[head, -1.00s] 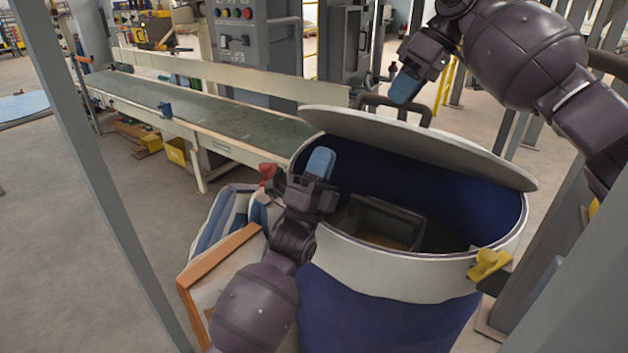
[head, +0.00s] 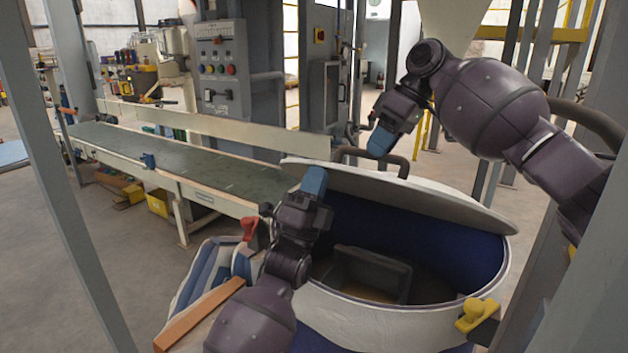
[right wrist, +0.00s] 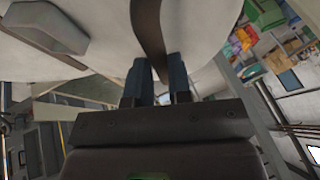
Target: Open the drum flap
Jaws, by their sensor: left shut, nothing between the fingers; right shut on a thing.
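The drum (head: 400,318), pale-rimmed with a dark blue inside, stands at the centre right of the head view. Its pale flap (head: 420,198) is raised at a slant, leaving a wide opening. A dark bent handle (head: 400,165) stands on the flap. My right gripper (head: 379,142) is at this handle. In the right wrist view its fingers (right wrist: 160,78) are shut on the dark handle bar (right wrist: 150,28). My left gripper (head: 314,182) is shut and empty at the flap's left edge; whether it touches the flap cannot be told.
A grey box (head: 372,275) sits inside the drum. A yellow knob (head: 475,314) is on the drum's front right rim. A conveyor (head: 190,165) runs behind on the left. Blue and white sacks (head: 205,275) lie left of the drum. Grey posts stand at both sides.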

